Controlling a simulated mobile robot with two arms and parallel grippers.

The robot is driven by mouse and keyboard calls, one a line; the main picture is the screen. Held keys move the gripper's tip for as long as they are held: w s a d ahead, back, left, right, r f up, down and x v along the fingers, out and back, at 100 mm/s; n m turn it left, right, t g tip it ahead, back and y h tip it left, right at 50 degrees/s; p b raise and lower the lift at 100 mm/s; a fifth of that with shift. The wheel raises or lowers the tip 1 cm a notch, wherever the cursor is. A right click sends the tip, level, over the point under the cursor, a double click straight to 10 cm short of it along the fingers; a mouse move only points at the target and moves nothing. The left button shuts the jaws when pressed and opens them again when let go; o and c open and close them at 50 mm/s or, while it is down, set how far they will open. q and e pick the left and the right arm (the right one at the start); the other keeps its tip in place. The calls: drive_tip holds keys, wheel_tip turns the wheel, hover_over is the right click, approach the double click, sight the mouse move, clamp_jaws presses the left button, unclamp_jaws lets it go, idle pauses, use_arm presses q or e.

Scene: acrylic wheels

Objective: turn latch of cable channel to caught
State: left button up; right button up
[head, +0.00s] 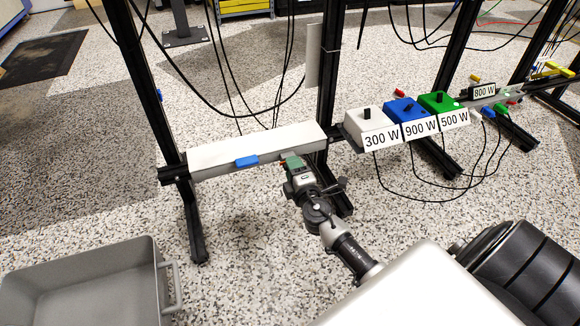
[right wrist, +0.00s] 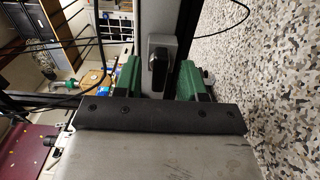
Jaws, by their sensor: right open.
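The cable channel (head: 255,145) is a long pale box fixed across the black frame in the head view. Its pale face also shows in the right wrist view (right wrist: 160,18). The latch (right wrist: 159,64) is a black knob on a grey plate, seen in the right wrist view; in the head view my gripper hides it. My right gripper (head: 291,164) is at the channel's front, right of its middle. In the right wrist view its green fingers (right wrist: 160,78) are open, one on each side of the knob, with gaps visible. My left gripper is not in view.
A blue piece (head: 247,161) sits on the channel's front edge, left of my gripper. White (head: 367,128), blue (head: 400,110) and green (head: 436,102) boxes with wattage labels stand to the right. A grey bin (head: 153,262) is at lower left. Black posts and hanging cables surround the channel.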

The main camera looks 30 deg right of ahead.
clamp_jaws()
drive_tip(key=m+b, duration=0.1)
drive_tip(key=m, duration=0.1)
drive_tip(key=m+b, duration=0.1)
drive_tip(key=m, duration=0.1)
drive_tip(key=shift+w+a+r+m, duration=0.1)
drive_tip(key=shift+a+m, duration=0.05)
drive_tip(key=shift+m, duration=0.25)
